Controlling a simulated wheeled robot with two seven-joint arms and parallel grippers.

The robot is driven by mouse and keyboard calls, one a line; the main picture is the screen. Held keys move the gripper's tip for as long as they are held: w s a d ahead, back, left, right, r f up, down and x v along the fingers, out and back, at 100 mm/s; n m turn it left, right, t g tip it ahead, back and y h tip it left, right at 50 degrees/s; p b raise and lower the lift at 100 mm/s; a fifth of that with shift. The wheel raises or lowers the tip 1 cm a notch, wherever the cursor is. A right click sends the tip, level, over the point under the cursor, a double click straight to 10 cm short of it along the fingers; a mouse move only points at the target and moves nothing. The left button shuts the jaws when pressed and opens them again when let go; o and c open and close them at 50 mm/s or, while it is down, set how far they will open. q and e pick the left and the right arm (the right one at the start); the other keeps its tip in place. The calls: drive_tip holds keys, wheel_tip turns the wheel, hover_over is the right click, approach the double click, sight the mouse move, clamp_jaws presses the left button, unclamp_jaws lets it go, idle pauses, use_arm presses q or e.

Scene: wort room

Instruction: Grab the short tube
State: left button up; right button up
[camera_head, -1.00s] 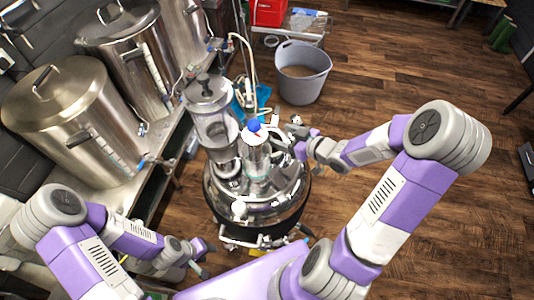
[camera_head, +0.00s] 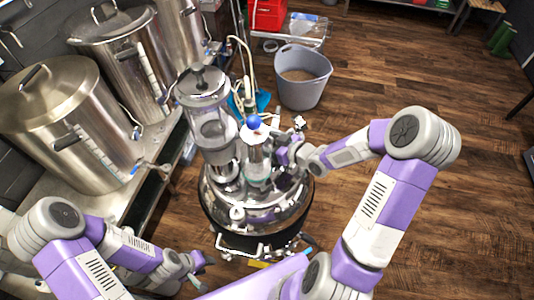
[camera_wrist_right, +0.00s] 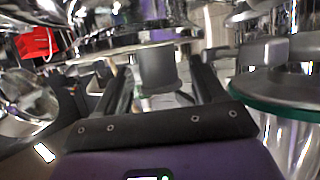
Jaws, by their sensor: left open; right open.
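The short tube (camera_head: 256,160) is a clear glass column with a blue ball on top. It stands upright on the shiny round vessel (camera_head: 232,212), beside a taller glass column (camera_head: 210,128). My right gripper (camera_head: 281,157) is at the short tube's right side, close to it; I cannot tell whether they touch. In the right wrist view its two dark fingers are open, with a grey cylindrical piece (camera_wrist_right: 157,68) showing between or beyond them. A green-rimmed glass part (camera_wrist_right: 285,100) is right of the fingers. My left gripper (camera_head: 198,270) is open and empty, low in front of the vessel.
Large steel kettles (camera_head: 65,115) stand on a bench along the left. A grey bucket (camera_head: 302,88) is on the floor behind the vessel. A red crate (camera_head: 268,14) is at the back.

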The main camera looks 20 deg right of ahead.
drive_tip(key=shift+w+a+f, duration=0.25)
drive_tip(key=shift+w, duration=0.3)
drive_tip(key=shift+s, duration=0.1)
drive_tip(key=c, duration=1.3)
drive_tip(key=shift+o, duration=0.2)
drive_tip(key=shift+r, duration=0.15)
